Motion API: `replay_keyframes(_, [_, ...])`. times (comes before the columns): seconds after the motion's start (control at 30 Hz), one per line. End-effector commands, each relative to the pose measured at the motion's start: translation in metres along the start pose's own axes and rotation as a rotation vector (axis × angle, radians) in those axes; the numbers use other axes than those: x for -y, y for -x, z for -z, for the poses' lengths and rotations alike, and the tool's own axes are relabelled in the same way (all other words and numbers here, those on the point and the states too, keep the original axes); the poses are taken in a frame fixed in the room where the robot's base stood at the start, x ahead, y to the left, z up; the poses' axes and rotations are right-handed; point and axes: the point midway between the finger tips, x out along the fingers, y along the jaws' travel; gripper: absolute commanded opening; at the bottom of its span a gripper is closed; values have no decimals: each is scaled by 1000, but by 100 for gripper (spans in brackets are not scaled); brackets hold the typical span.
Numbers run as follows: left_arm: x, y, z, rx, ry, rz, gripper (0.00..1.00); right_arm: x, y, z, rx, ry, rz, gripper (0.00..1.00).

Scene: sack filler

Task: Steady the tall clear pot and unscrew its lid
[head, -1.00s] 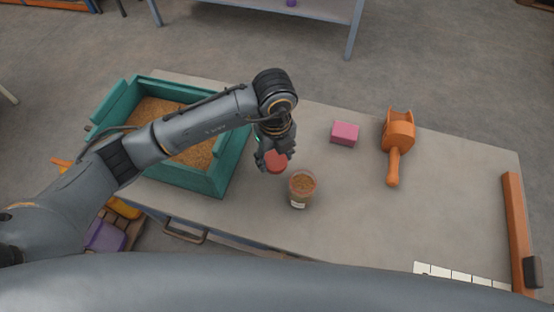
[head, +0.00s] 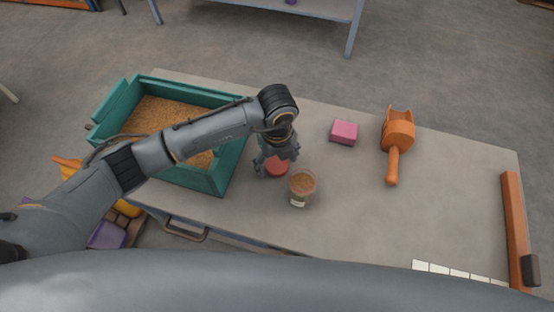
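A clear pot (head: 301,189) with brown grain in it and a pale label stands upright near the middle of the table. Its top shows grain and a thin reddish rim, with no solid lid seen on it. A round red lid-like piece (head: 278,167) shows just behind and left of the pot. My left gripper (head: 277,163) is over this red piece, pointing down, its fingers at either side of it. I cannot tell whether they grip it, or whether it touches the table. The gripper is apart from the pot. My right gripper is not in view.
A teal bin (head: 222,178) of grain stands at the left of the table, under my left arm. A pink block (head: 344,132) and an orange scoop (head: 397,136) lie to the right. An orange bar (head: 514,222) runs along the right edge. The table's right middle is clear.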

Motion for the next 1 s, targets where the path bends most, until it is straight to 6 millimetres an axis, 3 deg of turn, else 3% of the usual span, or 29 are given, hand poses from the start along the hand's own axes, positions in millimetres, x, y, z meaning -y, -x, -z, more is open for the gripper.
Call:
replay_keyframes(0.37, [1,10,0,1,0,3,77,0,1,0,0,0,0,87])
replay_keyframes(0.8, [1,98,-1,3,-2,4,77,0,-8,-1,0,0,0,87])
replay_keyframes(1.0, [0,120,0,1,-1,2,77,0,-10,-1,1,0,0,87])
